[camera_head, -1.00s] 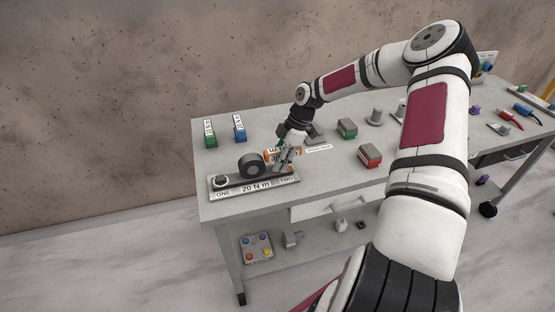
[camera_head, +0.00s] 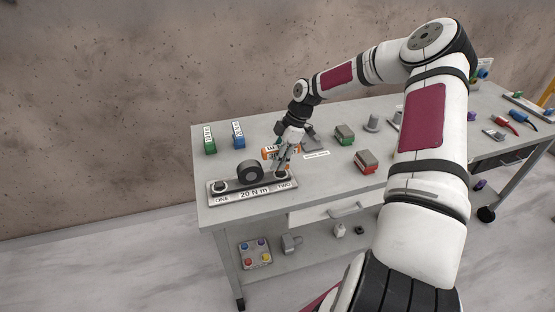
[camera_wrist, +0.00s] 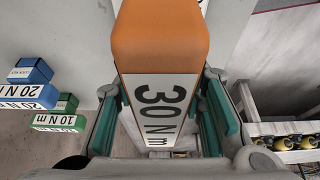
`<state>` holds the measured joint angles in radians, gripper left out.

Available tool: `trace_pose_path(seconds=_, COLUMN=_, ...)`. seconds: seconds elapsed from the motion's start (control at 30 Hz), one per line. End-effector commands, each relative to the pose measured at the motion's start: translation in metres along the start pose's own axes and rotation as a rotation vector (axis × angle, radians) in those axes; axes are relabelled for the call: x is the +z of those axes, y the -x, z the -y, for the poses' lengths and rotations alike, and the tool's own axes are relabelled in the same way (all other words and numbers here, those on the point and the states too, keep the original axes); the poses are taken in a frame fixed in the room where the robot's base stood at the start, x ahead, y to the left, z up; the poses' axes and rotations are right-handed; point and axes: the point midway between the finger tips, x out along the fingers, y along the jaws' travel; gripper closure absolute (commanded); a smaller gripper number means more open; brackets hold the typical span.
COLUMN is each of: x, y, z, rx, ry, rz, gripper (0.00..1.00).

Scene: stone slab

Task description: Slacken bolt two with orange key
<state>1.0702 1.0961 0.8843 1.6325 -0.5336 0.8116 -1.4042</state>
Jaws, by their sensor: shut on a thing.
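The orange key (camera_head: 268,153), marked 30 N m in the wrist view (camera_wrist: 160,45), is held between the two teal-lined fingers of my gripper (camera_wrist: 163,115). In the head view my gripper (camera_head: 283,155) is just behind and above the right end of the grey plate (camera_head: 253,193). The plate is labelled 20 N m, with ONE at left and TWO at right. Bolt one (camera_head: 220,187) shows at its left end. Bolt two (camera_head: 281,175) shows at its right end, close below my gripper. I cannot tell whether the key touches bolt two.
A green key (camera_head: 209,141) and a blue key (camera_head: 239,136) stand at the table's back left. A green-grey block (camera_head: 345,134) and a red-grey block (camera_head: 368,160) lie to the right.

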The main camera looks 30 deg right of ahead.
Motion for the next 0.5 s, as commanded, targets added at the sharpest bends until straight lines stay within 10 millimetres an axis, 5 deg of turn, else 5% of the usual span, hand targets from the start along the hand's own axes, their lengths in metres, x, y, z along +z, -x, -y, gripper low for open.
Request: trace_pose_path(seconds=0.5, x=-0.007, y=0.017, z=0.000, rx=0.001, ry=0.001, rz=0.001, gripper=1.00)
